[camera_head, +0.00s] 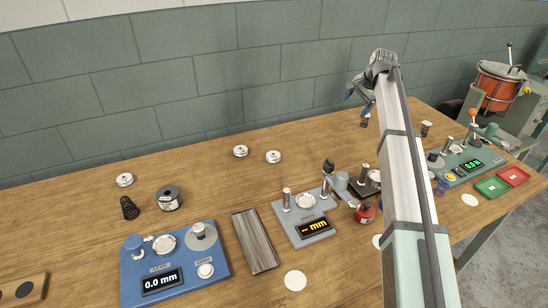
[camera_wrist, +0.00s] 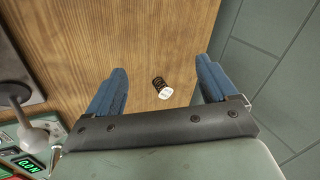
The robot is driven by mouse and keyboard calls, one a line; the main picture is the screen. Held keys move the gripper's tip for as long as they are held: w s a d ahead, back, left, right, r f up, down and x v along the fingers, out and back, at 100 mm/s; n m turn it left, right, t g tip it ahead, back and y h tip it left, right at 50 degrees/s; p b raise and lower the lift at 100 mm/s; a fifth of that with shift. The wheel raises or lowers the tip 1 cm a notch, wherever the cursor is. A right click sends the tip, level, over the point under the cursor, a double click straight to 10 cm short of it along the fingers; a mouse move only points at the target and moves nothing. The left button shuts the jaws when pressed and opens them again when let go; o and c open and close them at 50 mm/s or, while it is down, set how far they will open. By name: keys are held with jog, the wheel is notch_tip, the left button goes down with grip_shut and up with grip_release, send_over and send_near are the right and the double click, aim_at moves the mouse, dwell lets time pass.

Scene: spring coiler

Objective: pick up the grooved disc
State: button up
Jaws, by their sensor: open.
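My gripper (camera_wrist: 160,78) is open and empty, with its blue fingers wide apart above the table. In the head view my gripper (camera_head: 357,99) is at the back, near the wall. Several small silvery discs lie loose on the table left of it: a left one (camera_head: 125,180), a middle one (camera_head: 240,151) and a right one (camera_head: 273,157). Grooves are too small to make out. In the wrist view a dark coil with a white end (camera_wrist: 162,88) is on the wood between and below the fingers. Dark coils also show near my gripper (camera_head: 364,122) and right of my arm (camera_head: 426,128).
A blue gauge (camera_head: 175,265), a grey gauge (camera_head: 308,220) and a green gauge (camera_head: 466,160) stand on the table (camera_head: 75,230). Green (camera_head: 491,187) and red (camera_head: 513,176) trays are at right. The wall runs behind.

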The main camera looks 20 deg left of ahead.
jog(key=s+a+f+g+h, duration=0.1)
jog(key=s+a, duration=0.4)
jog(key=a, duration=0.3)
jog(key=s+a+g+h, duration=0.1)
jog(key=s+a, duration=0.4)
jog(key=a, duration=0.2)
jog(key=g+h, duration=0.1)
send_near(273, 154)
jog(key=shift+n, duration=0.4)
notch_tip(273, 154, down, 9)
jog(key=shift+w+a+f, duration=0.1)
jog(key=shift+w, duration=0.05)
jog(key=c, duration=1.4)
